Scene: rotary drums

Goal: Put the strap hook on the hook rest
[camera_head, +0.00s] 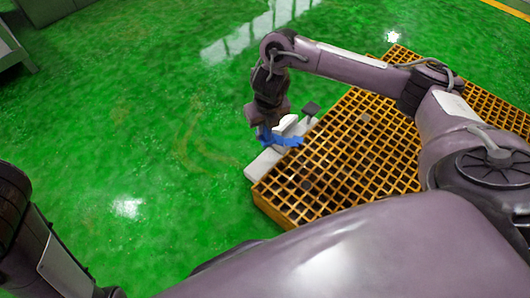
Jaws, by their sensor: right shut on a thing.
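My right gripper (268,127) points down at the near-left edge of the yellow grating. It is shut on a small blue thing, which I take to be the strap hook (284,140). The blue thing sticks out to the right of the fingers, over or against a pale block-like fixture (262,164), which may be the hook rest. Whether the two touch cannot be told. The fingertips and part of the hook are hidden or too small to see clearly. My left arm shows at the lower left, but its gripper is out of view.
A yellow grated platform (330,160) lies beneath my right arm and reaches to the right. A small dark piece (311,108) stands beside the pale fixture. A grey structure (12,45) is at the upper left. The glossy green floor to the left is clear.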

